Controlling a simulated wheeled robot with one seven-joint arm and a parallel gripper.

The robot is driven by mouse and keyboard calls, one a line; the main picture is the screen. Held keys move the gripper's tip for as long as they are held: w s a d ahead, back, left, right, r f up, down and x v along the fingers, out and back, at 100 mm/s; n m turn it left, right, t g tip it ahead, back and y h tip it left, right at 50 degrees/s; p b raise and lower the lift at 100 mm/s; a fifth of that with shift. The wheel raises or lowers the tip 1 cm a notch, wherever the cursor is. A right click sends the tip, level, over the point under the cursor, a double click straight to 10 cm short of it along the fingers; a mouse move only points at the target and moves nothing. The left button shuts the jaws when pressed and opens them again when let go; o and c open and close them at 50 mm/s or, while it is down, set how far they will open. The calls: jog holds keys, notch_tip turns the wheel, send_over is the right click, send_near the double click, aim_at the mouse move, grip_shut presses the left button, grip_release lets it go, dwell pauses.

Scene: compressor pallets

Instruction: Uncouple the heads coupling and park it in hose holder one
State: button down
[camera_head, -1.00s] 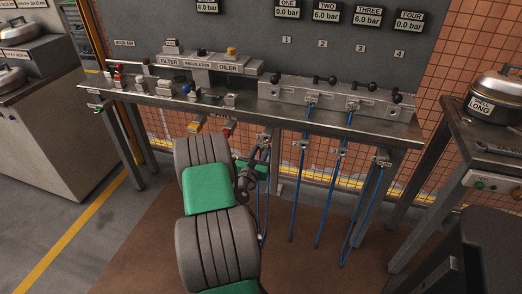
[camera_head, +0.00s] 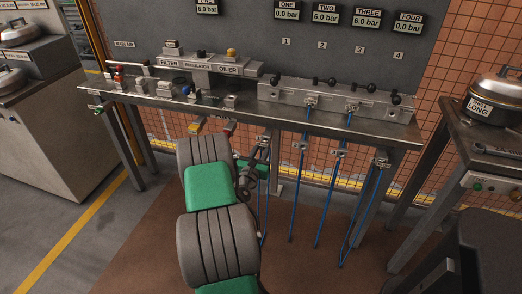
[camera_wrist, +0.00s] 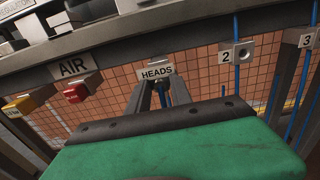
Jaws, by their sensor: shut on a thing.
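My gripper (camera_wrist: 162,92) reaches up under the bench's front edge, its dark fingers beyond my green wrist cover. It is shut on the heads coupling (camera_wrist: 161,101), mostly hidden between the fingers. A white HEADS tag (camera_wrist: 156,71) shows right above the fingertips. In the head view my wrist is at the leftmost of the hose holders, and a blue hose (camera_head: 263,215) hangs there. The bracket there (camera_head: 263,138) is too small to read. Whether the coupling touches it I cannot tell. Holder two (camera_wrist: 237,50) and holder three (camera_wrist: 308,40) are to the right, with blue hoses.
The bench (camera_head: 240,117) carries valves and a manifold (camera_head: 335,97). Yellow (camera_wrist: 19,105) and red (camera_wrist: 77,91) air fittings hang left of my gripper. Another hose loop hangs at the right bracket (camera_head: 383,162). The gauges show ONE and FOUR at 0.0 bar, TWO and THREE at 6.0.

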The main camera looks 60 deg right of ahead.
aim_at(262, 149)
jog(key=shift+w+d+r+p, duration=0.1)
jog(key=shift+d+p, duration=0.3)
jog(key=shift+d, duration=0.35)
jog(key=c, duration=1.1)
grip_release()
jog(key=a, duration=0.5)
jog(key=s+a, duration=0.1)
jog(key=a, duration=0.1)
jog(key=shift+s+a+b, duration=0.1)
jog(key=shift+a+b, duration=0.2)
